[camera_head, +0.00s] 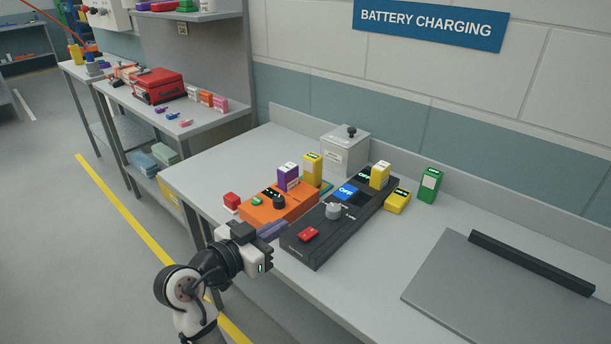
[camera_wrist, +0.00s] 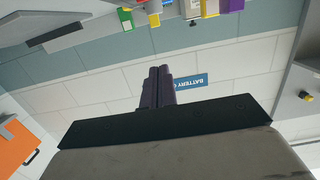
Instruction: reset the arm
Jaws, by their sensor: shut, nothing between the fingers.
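My gripper (camera_head: 273,229) is at the front edge of the charging bench, beside the near end of the orange charger. Its purple-grey fingers are together and hold nothing. In the wrist view the fingers (camera_wrist: 158,86) also show pressed together, with the wall and the blue sign (camera_wrist: 190,82) behind them, upside down. My arm comes up from the lower left of the head view.
The bench (camera_head: 440,240) carries an orange charger (camera_head: 262,208), a black charger (camera_head: 320,238), a grey lidded box (camera_head: 344,152), a loose yellow battery (camera_head: 398,201), a green battery (camera_head: 430,185) and a dark grey board (camera_head: 490,285). A red case (camera_head: 158,86) stands on the left bench.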

